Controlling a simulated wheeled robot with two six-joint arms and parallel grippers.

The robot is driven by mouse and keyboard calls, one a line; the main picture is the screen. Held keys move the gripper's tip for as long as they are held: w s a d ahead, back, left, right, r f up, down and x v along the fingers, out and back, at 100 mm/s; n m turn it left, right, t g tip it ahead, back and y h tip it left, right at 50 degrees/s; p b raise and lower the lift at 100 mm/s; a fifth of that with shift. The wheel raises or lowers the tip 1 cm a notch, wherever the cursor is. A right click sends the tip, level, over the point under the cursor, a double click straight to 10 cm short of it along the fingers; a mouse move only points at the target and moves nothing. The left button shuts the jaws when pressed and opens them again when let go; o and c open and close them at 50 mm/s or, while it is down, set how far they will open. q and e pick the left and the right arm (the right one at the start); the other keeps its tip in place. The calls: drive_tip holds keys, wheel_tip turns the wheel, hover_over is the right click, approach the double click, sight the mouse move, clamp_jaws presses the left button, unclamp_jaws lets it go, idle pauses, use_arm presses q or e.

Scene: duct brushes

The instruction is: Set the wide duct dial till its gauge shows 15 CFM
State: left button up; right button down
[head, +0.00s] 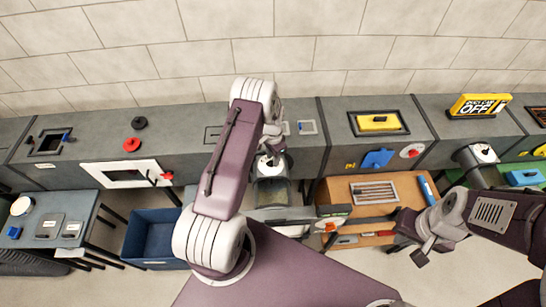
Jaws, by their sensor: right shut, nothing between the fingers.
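A long grey duct (350,145) runs along the wall. A round white dial with a red mark (411,150) sits on its front, right of centre. A white-faced gauge (484,153) tops a short grey cylinder at the right. Another white round face (264,162) shows just below my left gripper (272,153), partly hidden by it. I cannot tell which dial is the wide duct's, and no reading is legible. My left gripper is at the duct's front edge; its fingertips are too hidden to judge. My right gripper (335,226) is shut and empty, above the wooden bench, apart from the dials.
A yellow block (379,122) sits in a black-framed opening. A yellow "OFF" sign (480,105) stands on the duct. Black (139,123) and red (132,145) knobs are at left. A blue bin (155,236) and grey table (55,218) stand lower left; the wooden bench (335,187) is right of centre.

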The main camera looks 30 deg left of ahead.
use_arm(q)
clamp_jaws()
drive_tip(key=shift+a+f+n+b, duration=0.15)
drive_tip(key=shift+n+b, duration=1)
drive_tip(key=shift+n, duration=0.05)
drive_tip(key=shift+a+n+b, duration=0.15)
drive_tip(key=shift+n+b, duration=0.75)
drive_tip(key=shift+n, duration=0.7)
drive_tip(key=shift+o, duration=0.5)
unclamp_jaws()
drive_tip(key=shift+r, duration=0.2)
drive_tip(key=shift+o, duration=0.5)
drive_tip(key=shift+s, duration=0.15)
drive_tip(key=shift+r, duration=0.1)
